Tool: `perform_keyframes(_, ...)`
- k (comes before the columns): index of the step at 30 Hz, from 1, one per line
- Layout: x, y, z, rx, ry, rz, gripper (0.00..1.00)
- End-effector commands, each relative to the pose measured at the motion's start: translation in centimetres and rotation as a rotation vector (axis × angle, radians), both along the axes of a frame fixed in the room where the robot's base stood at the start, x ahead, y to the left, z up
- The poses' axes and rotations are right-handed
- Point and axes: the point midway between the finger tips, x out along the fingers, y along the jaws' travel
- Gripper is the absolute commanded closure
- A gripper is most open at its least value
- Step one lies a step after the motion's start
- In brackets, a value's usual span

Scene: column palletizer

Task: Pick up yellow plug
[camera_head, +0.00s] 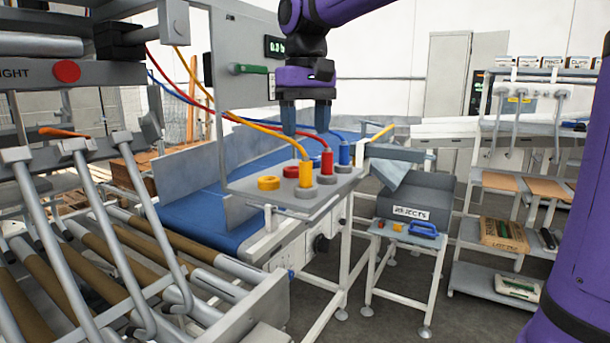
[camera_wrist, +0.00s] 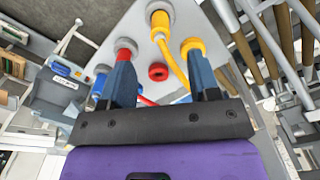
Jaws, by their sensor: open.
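The yellow plug (camera_head: 306,175) stands upright in a grey ring on a grey panel (camera_head: 338,190), with a yellow cable rising from its top. In the wrist view, the yellow plug (camera_wrist: 160,22) is beyond my fingertips near the top edge, and its cable runs down between the fingers. My gripper (camera_head: 305,131) is open and empty, pointing down above the panel and apart from the plug. My two fingers also show in the wrist view (camera_wrist: 160,72). The red plug (camera_head: 327,162) and blue plug (camera_head: 344,154) stand in a row behind the yellow plug.
A yellow ring (camera_head: 268,183) and a red ring (camera_head: 291,171) sit on the panel left of the plugs. Cables arch close to my fingers. A blue conveyor belt (camera_head: 205,212) runs behind. A grey rejects bin (camera_head: 418,196) and a small table stand at right.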

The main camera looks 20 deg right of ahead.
Motion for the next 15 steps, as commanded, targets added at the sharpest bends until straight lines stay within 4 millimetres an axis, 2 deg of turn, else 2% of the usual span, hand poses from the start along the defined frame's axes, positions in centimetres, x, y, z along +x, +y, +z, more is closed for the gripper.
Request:
perform_keyframes(3,0.0,0.0,-1.5,0.0,0.001,0.0,0.44)
perform_keyframes(11,0.0,0.0,-3.3,0.0,0.001,0.001,0.44)
perform_keyframes(15,-0.1,0.1,-5.4,0.0,0.002,0.001,0.44)
